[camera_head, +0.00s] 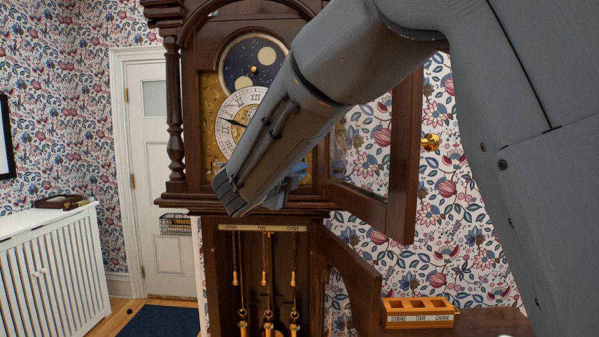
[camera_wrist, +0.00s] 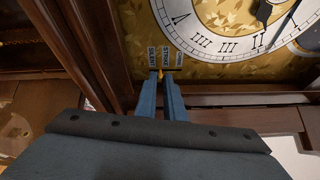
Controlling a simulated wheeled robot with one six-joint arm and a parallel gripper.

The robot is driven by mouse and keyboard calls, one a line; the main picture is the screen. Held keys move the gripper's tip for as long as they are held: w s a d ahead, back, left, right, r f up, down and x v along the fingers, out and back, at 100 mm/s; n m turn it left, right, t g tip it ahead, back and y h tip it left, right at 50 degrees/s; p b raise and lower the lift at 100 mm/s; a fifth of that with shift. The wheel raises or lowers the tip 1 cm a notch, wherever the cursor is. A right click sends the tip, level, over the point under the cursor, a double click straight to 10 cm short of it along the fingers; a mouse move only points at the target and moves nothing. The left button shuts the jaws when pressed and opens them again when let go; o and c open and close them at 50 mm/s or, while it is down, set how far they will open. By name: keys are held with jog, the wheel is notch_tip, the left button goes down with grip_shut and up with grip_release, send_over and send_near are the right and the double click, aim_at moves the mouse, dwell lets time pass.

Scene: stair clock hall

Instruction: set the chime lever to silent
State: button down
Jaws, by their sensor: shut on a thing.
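The chime lever (camera_wrist: 160,72) is a small brass tab at the lower edge of the gold dial plate, beside the printed labels SILENT (camera_wrist: 151,57), STRIKE (camera_wrist: 166,55) and CHIME (camera_wrist: 179,59). It shows between the SILENT and STRIKE labels; its exact setting is hard to tell. My gripper (camera_wrist: 160,77) has its two blue fingers closed on the lever, one on each side. In the head view my arm and gripper cover the lever and part of the dial (camera_head: 238,108) of the tall clock (camera_head: 174,110).
The glass dial door (camera_head: 401,150) stands open at right, and the lower case door (camera_head: 352,270) is open too. Chains with weights hang in the case. A wooden tray (camera_head: 418,305) marked STRIKE, TIME, CHIME stands at lower right. A white radiator cover (camera_head: 50,270) is at left.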

jog(key=shift+f, duration=0.95)
jog(key=c, duration=1.8)
grip_release()
jog(key=shift+c, duration=0.2)
